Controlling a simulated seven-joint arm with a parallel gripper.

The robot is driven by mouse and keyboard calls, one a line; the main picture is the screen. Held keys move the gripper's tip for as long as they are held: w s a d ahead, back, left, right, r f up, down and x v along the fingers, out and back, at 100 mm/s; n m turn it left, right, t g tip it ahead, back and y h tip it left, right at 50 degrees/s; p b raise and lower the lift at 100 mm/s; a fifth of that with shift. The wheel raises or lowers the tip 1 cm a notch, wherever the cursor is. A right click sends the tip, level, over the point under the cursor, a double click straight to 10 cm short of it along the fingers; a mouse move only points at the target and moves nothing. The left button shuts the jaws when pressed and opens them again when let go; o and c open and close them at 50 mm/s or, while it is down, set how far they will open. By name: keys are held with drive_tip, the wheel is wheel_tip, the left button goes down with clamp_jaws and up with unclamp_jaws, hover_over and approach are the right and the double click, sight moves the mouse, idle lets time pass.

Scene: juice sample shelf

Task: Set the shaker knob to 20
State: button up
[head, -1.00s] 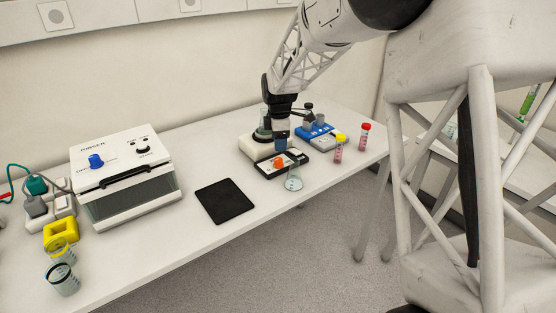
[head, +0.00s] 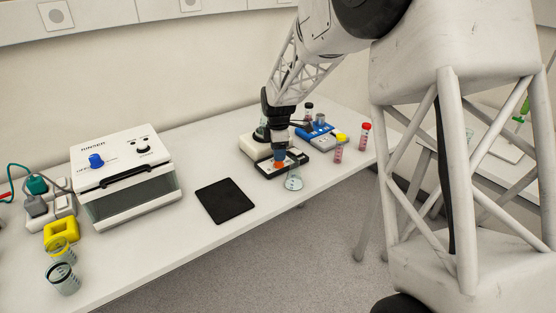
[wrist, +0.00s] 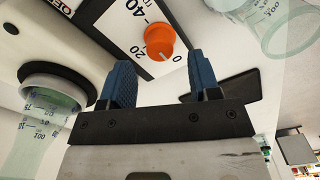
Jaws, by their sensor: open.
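The shaker is a pale unit with a dark-edged control panel (head: 265,169) on the bench, right of centre in the head view. Its orange knob (head: 279,165) shows just under my gripper (head: 280,157). In the wrist view the orange knob (wrist: 160,40) sits on a white dial with the marks 0, 20 and 40. I cannot tell for sure which mark it points to. My gripper (wrist: 158,62) is open. Its two blue fingers appear on either side of the knob's line, with the knob just beyond the tips; contact is not visible. A glass flask stands on the shaker, partly hidden by my arm.
A clear beaker (head: 293,182) stands close in front of the shaker. A blue device (head: 318,133) and tubes with yellow (head: 341,138) and red (head: 365,126) caps are to the right. A black mat (head: 225,201) and a white box with a blue knob (head: 96,160) are left.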

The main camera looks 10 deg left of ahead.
drive_tip(key=shift+f, duration=1.95)
drive_tip(key=shift+c, duration=0.3)
drive_tip(key=c, duration=0.9)
